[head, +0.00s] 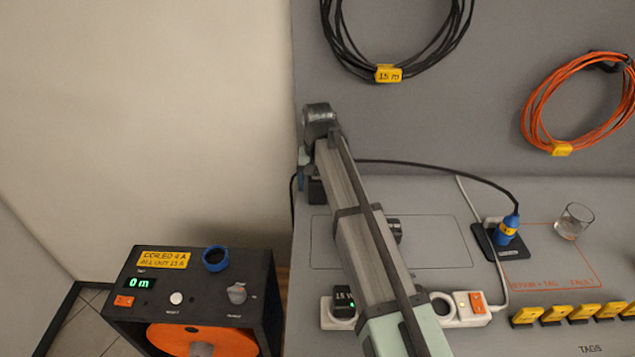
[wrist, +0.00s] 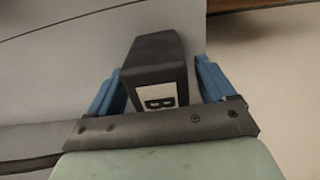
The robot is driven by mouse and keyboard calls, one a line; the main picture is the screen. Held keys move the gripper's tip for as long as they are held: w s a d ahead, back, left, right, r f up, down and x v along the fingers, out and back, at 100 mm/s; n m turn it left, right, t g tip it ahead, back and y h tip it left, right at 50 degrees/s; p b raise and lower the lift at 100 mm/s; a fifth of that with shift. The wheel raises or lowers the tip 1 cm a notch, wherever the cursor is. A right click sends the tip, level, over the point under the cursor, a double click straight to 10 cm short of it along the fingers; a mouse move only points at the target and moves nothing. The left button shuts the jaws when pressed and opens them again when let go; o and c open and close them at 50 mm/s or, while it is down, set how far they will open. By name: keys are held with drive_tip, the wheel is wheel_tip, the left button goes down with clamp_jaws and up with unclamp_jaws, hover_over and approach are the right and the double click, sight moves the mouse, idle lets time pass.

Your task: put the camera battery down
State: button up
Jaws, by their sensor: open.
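The camera battery (wrist: 160,62) is a dark block with a white label marked "B". In the wrist view it stands between the two blue fingers of my gripper (wrist: 160,85), which is open, with a finger on each side. A narrow gap shows at the right finger; contact on the left is unclear. Its underside is hidden, so I cannot tell whether it rests on the grey bench top. In the head view my gripper (head: 303,178) is at the bench's left edge, mostly hidden by my arm. A dark block (head: 317,191) beside it appears to be the battery.
An outlined rectangle (head: 440,266) lies on the bench (head: 420,190), with a dark item (head: 394,229) partly behind my arm. A power strip (head: 468,308), a blue plug (head: 508,232), a glass (head: 573,221) and yellow tags (head: 555,314) stand rightward. A reel box (head: 215,290) stands left.

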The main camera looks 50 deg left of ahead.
wheel_tip(320, 180, up, 12)
drive_tip(key=shift+r, duration=0.1)
idle(0.5)
idle(0.5)
